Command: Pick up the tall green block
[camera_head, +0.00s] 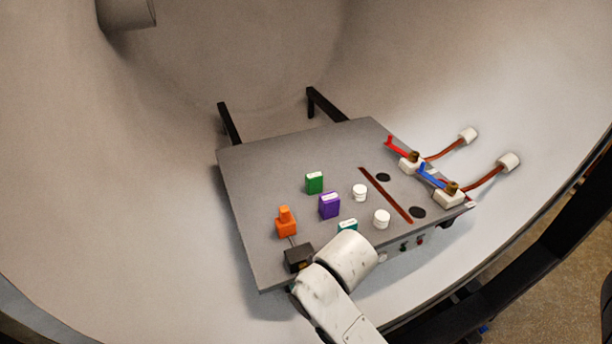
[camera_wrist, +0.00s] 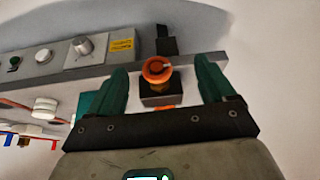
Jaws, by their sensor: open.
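A green block (camera_head: 314,183) with a pale top stands upright on the grey table, behind a purple block (camera_head: 329,205). A teal block (camera_head: 347,225) is partly hidden behind my white arm, and a teal shape (camera_wrist: 88,103) shows beside the left finger in the wrist view. I cannot make out the green block in the wrist view. My gripper (camera_wrist: 161,72) is open there, with two dark green fingers apart. An orange round part on a black box (camera_wrist: 160,98) shows between the fingers, without visible contact. In the head view my arm's end is low at the table's front edge, away from the green block.
The grey table (camera_head: 265,165) also holds an orange piece (camera_head: 286,222), a black box (camera_head: 298,258), white round pieces (camera_head: 382,219), and red and blue levers (camera_head: 432,176) at the right. A panel (camera_wrist: 60,63) with knobs shows in the wrist view. The table's back left is clear.

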